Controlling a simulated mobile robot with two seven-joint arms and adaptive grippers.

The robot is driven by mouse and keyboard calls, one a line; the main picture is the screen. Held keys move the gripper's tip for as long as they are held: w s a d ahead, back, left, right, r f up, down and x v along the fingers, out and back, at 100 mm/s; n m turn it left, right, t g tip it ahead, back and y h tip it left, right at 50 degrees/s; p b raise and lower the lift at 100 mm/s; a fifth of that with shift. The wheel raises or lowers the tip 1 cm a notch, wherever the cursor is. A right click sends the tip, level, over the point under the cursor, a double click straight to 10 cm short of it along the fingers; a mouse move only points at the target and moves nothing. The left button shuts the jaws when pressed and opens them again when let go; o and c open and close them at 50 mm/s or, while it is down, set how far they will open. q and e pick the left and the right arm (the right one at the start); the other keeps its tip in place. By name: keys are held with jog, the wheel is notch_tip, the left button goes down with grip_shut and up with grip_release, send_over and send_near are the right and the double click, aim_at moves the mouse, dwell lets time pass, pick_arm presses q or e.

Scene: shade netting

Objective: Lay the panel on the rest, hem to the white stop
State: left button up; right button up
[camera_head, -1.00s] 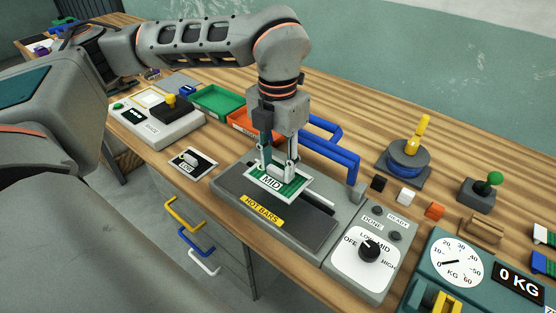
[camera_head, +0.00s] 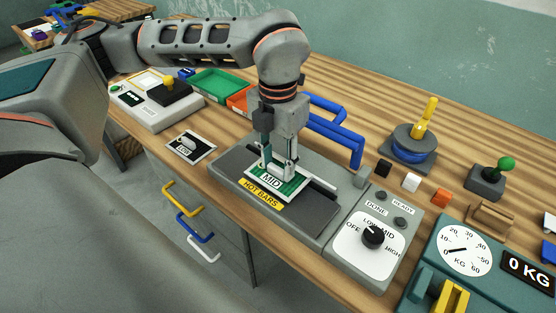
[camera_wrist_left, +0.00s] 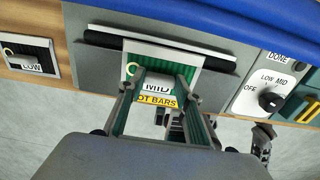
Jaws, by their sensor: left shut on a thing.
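The panel (camera_head: 293,191) is a small green net piece with pale edges and a MID tag; it also shows in the wrist view (camera_wrist_left: 190,70). My left gripper (camera_head: 278,172) points down, shut on the panel at its tag. The panel lies over the dark rest (camera_head: 297,221) of the hot-bar machine, close above or on it; I cannot tell if it touches. A thin white strip (camera_head: 324,186), likely the white stop, runs along the dark bar behind the panel. My right gripper is out of view.
A blue handle (camera_head: 335,137) stands behind the machine. A dial box (camera_head: 370,245) adjoins it at right, with a scale (camera_head: 463,255) beyond. A LOW panel (camera_head: 190,147) lies at left. Green (camera_head: 217,85) and orange trays are behind.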

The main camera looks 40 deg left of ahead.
pick_arm(q)
jog(key=shift+f, duration=0.3)
dwell(0.5)
dwell(0.4)
jog(key=o, duration=1.2)
notch_tip(320, 180, up, 12)
